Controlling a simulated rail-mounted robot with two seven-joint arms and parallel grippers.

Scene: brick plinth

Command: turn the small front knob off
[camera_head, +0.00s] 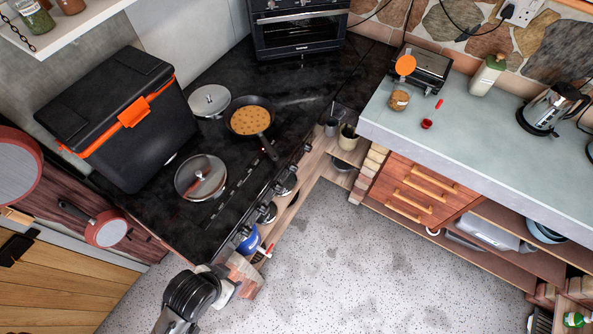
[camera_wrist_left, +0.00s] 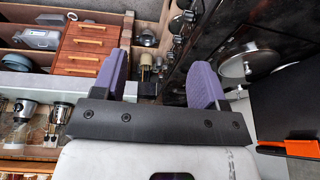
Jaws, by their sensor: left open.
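In the head view, a row of dark round knobs (camera_head: 268,212) runs along the front edge of the black hob (camera_head: 225,225). The same row shows in the left wrist view (camera_wrist_left: 178,38), running up from between the fingers. I cannot tell which one is the small front knob, or how it is turned. My left arm comes in at the bottom left of the head view, near the hob's front corner. In the left wrist view, my left gripper (camera_wrist_left: 158,64) has its two purple fingers spread apart, with nothing held between them. My right gripper is not in view.
A lidded pan (camera_head: 202,178) and a frying pan (camera_head: 249,118) with brown food stand on the hob. A black and orange box (camera_head: 112,115) sits beside them. A blue and white item (camera_head: 249,241) is below the knobs. The speckled floor (camera_head: 330,260) ahead is clear.

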